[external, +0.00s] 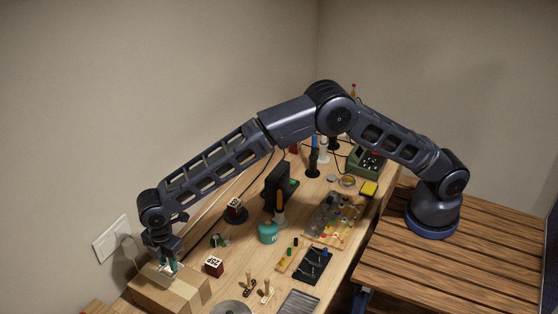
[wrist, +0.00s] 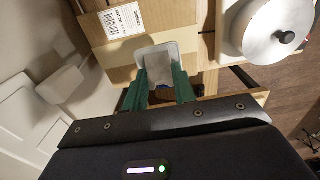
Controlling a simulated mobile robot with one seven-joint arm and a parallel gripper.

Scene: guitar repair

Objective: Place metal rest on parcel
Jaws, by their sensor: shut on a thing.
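The parcel (external: 188,292) is a brown cardboard box with tape at the near left end of the bench. In the wrist view the parcel (wrist: 98,32) carries a white printed label. My gripper (external: 168,268) points down over the top of the parcel. In the wrist view its green fingers (wrist: 159,82) are shut on the metal rest (wrist: 159,58), a small pale grey piece with a rounded end. The rest lies over the parcel in that view; I cannot tell if it touches the box. The fingers hide part of the rest.
A round metal pot or lid with a black knob (wrist: 272,30) stands beside the parcel. A dark red labelled box (external: 213,266), a teal canister (external: 268,232) and a dark tool mat (external: 313,264) are farther along the bench. The wall is close on the left.

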